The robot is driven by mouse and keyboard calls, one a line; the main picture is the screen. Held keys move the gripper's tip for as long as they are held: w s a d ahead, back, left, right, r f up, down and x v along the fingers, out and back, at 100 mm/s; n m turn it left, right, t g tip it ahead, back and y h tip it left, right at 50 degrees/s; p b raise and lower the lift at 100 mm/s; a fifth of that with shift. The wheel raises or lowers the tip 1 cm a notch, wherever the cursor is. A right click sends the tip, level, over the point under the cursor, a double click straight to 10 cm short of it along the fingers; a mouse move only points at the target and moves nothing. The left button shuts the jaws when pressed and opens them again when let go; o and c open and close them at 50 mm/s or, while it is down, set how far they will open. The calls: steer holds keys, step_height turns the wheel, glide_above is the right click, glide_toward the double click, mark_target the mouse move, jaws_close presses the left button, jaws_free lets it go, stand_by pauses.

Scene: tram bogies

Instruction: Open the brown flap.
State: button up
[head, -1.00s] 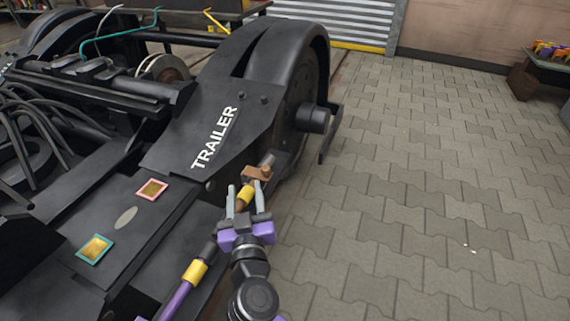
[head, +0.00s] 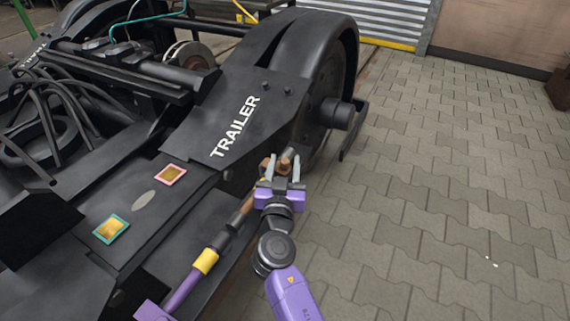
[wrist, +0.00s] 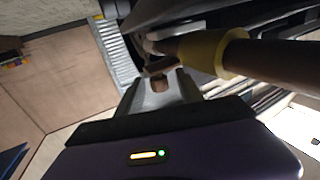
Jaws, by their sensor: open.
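The brown flap (head: 265,166) is a small copper-brown piece on the pipe at the bogie's side, below the white word TRAILER. My gripper (head: 283,170) is at it, with one finger to each side, and partly hides it in the head view. In the wrist view a small brown part (wrist: 158,83) shows between the open fingertips (wrist: 160,88). I cannot tell whether the fingers touch it. The flap's hinge and full shape are hidden.
The pipe (head: 241,212) with a yellow band (head: 205,262) runs close beside my gripper; it fills the upper right of the wrist view. The black wheel (head: 318,90) and hub (head: 337,113) stand beyond. The paved floor (head: 450,200) at right is clear.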

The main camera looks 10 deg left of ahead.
steer(key=shift+w, duration=0.35)
jaws_close()
stand_by(1.2)
